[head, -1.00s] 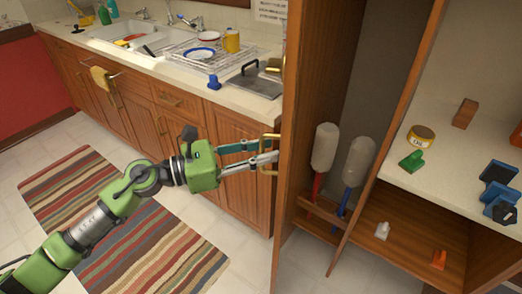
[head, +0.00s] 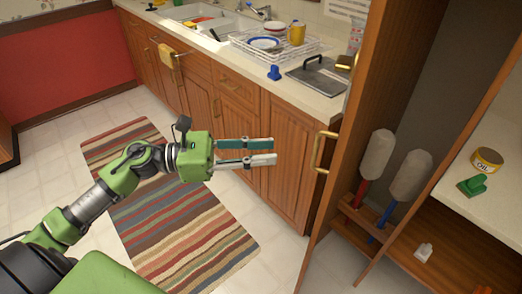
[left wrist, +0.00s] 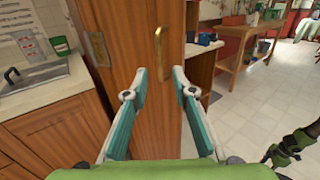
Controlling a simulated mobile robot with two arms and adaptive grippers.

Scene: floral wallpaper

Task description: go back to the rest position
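My left gripper (head: 262,152) is in the middle of the head view, its two fingers apart with nothing between them. It is left of the brass handle (head: 324,152) on the tall wooden cabinet door (head: 358,130), with a gap between them. In the left wrist view the gripper (left wrist: 160,82) has its fingers spread in front of the same door (left wrist: 150,108), and the handle (left wrist: 158,46) shows beyond the fingertips. The door stands open. My right gripper does not show in the head view; I cannot make it out in the left wrist view.
The open cabinet holds two brushes, one with a red handle (head: 364,190) and one blue (head: 386,216). The counter (head: 312,101) runs along the back. A striped rug (head: 175,215) lies on open floor.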

